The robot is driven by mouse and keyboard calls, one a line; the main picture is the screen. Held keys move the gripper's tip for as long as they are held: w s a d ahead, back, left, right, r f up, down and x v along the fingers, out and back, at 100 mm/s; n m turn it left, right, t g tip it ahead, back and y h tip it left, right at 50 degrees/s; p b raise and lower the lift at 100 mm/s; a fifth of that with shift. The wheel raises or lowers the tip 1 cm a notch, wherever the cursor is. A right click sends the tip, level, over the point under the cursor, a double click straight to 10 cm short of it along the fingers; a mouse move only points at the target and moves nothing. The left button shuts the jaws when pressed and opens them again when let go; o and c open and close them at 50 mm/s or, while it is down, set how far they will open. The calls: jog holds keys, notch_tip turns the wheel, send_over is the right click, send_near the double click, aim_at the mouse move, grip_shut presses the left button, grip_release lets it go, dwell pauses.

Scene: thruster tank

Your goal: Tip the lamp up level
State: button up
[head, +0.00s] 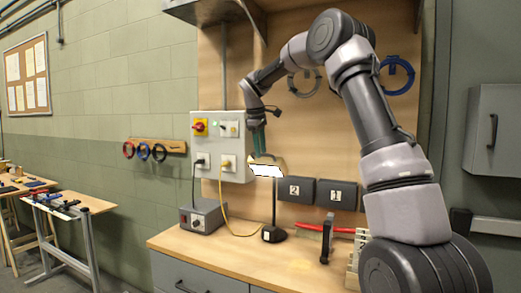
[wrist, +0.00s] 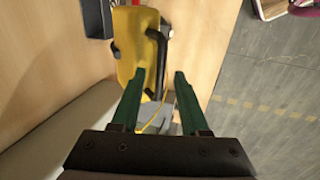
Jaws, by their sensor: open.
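The lamp (head: 266,171) stands on the workbench, with a bright lit face, a thin dark stem and a black base (head: 273,234). Its head looks tilted, with the lit face towards the head camera. My gripper (head: 261,152) is just above the lamp head, fingers pointing down. In the wrist view, a yellow body with a black handle, which looks like the lamp head (wrist: 134,48), lies ahead of my gripper (wrist: 158,82). The green fingers are apart with nothing held between them. Whether a finger touches the yellow body I cannot tell.
A grey switch panel (head: 221,146) is on the wall left of the lamp. A grey box (head: 202,216) with a yellow cable stands on the workbench (head: 222,255). Two dark boxes (head: 315,192) and a red-handled tool (head: 335,229) are to the right.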

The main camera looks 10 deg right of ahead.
grip_shut()
dwell(1.4)
